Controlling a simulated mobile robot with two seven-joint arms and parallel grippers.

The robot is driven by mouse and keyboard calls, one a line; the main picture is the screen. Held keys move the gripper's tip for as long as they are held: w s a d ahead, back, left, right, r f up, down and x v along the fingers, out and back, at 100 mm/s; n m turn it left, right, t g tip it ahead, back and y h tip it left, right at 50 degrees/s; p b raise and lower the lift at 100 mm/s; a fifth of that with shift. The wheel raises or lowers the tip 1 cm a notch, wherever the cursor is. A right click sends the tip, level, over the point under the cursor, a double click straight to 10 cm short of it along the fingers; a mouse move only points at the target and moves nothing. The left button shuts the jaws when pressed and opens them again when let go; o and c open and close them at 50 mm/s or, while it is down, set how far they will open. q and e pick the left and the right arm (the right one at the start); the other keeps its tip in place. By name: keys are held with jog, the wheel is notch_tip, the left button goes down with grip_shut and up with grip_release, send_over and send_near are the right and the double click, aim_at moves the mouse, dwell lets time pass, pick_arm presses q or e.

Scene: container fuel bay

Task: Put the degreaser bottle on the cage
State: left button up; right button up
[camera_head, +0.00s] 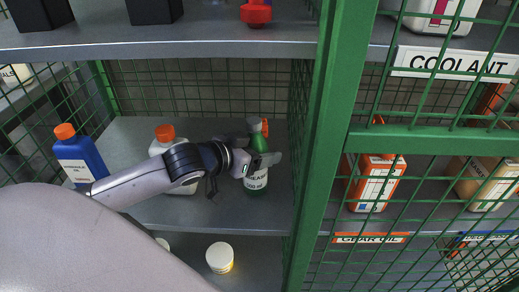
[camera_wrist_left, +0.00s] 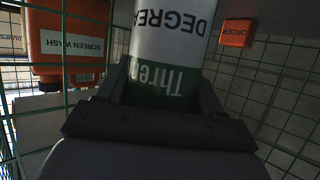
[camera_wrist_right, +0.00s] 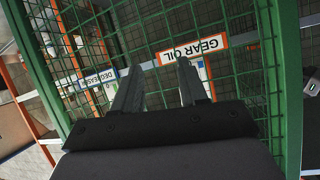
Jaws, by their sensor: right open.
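The degreaser bottle (camera_head: 256,180) is green with a white label and an orange-red sprayer. It stands upright, or nearly so, at the right of the middle shelf. My left gripper (camera_head: 253,150) reaches in from the left with its fingers on both sides of the bottle. In the left wrist view, the bottle (camera_wrist_left: 172,45) fills the space between the fingers, which look closed on it. I cannot tell whether its base touches the shelf. The green mesh cage (camera_head: 338,140) surrounds the shelves. My right gripper (camera_wrist_right: 158,82) is open and empty, facing mesh.
A blue bottle (camera_head: 80,155) and a white bottle (camera_head: 182,186) with orange caps stand on the same shelf (camera_head: 205,214). A white tub (camera_head: 219,257) is below. A green post (camera_head: 325,130) stands right of the degreaser. Orange containers (camera_head: 375,185) stand behind the right-hand mesh.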

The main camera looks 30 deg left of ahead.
pick_arm(q)
jog(key=o, duration=0.4)
jog(key=shift+r, duration=0.1)
jog(key=shift+s+a+r, duration=0.1)
jog(key=shift+s+r, duration=0.05)
jog(key=shift+s, duration=0.3)
jog(key=p+v, duration=0.3)
jog(key=v, duration=0.8)
jog(key=shift+p, duration=0.35)
pick_arm(e)
jog(key=shift+s+d+h, duration=0.3)
jog(key=shift+d+h, duration=0.05)
jog(key=shift+d, duration=0.35)
jog(key=shift+s+d+h, duration=0.3)
jog(key=shift+d+h, duration=0.05)
jog(key=shift+d, duration=0.35)
pick_arm(q)
jog(key=shift+r, duration=0.1)
pick_arm(e)
jog(key=shift+a, duration=0.1)
